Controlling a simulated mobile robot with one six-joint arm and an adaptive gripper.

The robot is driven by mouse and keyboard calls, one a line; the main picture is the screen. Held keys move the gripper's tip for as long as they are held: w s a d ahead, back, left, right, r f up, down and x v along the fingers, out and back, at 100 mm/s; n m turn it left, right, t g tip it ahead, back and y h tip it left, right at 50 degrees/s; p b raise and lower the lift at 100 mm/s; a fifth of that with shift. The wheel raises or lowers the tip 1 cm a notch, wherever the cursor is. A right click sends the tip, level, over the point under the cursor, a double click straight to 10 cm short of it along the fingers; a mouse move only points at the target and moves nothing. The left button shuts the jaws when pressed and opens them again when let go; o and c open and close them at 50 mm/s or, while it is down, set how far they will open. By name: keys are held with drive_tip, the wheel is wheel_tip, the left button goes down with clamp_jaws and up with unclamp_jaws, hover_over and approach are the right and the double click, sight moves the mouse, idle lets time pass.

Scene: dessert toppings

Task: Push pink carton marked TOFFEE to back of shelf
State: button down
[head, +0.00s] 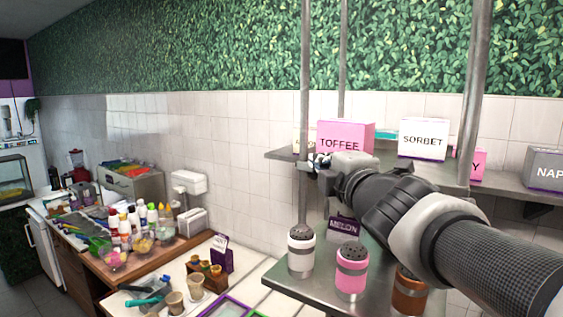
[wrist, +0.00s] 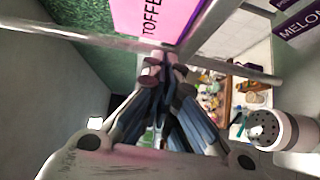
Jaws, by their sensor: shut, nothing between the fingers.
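The pink carton marked TOFFEE (head: 346,135) stands upright on the grey metal upper shelf (head: 282,153), near its left end. It also shows in the wrist view (wrist: 155,22), turned on its side in that picture and cut off by the top edge. My gripper (head: 318,161) is at the carton's front, low down near the shelf edge. In the wrist view its fingertips (wrist: 160,64) are together just below the carton's edge, with nothing between them. I cannot tell whether they touch the carton. My arm hides part of the shelf's front.
A white SORBET carton (head: 423,139) stands right of the pink one, with another pink carton (head: 478,164) and a grey carton (head: 545,168) further right. Metal posts (head: 305,60) rise at the shelf. Shakers (head: 351,268) and a MELON carton (head: 345,227) stand on the lower shelf.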

sight(323, 150)
drive_tip(key=w+d+p, duration=0.2)
drive_tip(key=w, duration=0.1)
drive_tip(key=shift+w+d+r, duration=0.1)
drive_tip(key=shift+d, duration=0.1)
drive_tip(key=w+d+p, duration=0.1)
drive_tip(key=w+d, duration=0.1)
drive_tip(key=w, duration=0.1)
drive_tip(key=shift+d, duration=0.25)
drive_tip(key=shift+s+a, duration=0.1)
drive_tip(key=shift+s, duration=0.05)
drive_tip(key=shift+s+r, duration=0.1)
